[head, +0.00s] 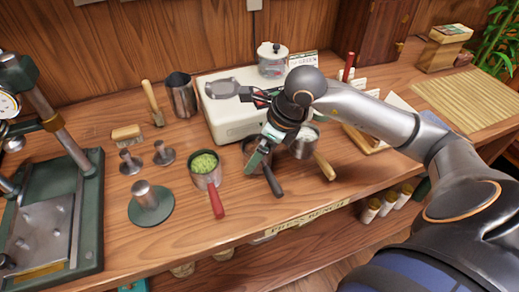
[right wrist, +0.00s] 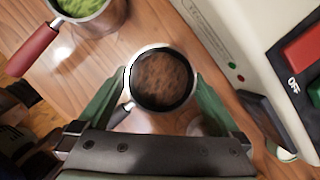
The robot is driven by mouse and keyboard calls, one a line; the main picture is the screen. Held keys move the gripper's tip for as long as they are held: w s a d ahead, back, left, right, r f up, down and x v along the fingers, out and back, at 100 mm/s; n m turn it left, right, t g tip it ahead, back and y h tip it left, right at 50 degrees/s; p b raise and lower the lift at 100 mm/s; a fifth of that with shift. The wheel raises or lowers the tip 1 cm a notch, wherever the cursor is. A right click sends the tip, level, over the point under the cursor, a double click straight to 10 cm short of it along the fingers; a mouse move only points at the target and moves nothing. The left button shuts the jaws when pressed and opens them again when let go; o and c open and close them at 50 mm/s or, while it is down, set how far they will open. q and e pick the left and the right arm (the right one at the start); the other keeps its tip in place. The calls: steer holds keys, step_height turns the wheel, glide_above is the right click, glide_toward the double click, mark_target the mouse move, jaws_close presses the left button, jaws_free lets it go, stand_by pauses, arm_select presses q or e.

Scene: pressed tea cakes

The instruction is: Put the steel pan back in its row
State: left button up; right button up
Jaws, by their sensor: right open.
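Three small steel pans stand in a row on the bench. One has a red handle and holds green leaf (head: 207,180). The middle one, with a black handle, holds brown leaf (head: 247,146). My right gripper (head: 262,150) is open over the black-handled pan. In the right wrist view its green fingers (right wrist: 160,85) lie either side of that pan's round rim (right wrist: 134,70); I cannot tell whether they touch it. My left gripper is out of view.
A green-framed press (head: 85,215) is at the left. Steel tampers (head: 164,153) and a round green-based one (head: 150,203) stand between.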

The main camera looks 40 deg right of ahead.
steer(key=shift+r, duration=0.35)
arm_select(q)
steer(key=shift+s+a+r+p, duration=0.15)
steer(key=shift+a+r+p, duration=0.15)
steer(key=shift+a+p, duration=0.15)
arm_select(e)
steer(key=v, duration=1.1)
steer(key=shift+s+r, duration=0.2)
steer(key=shift+r, duration=0.05)
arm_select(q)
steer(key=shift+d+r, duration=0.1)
arm_select(e)
steer(key=shift+d, duration=0.1)
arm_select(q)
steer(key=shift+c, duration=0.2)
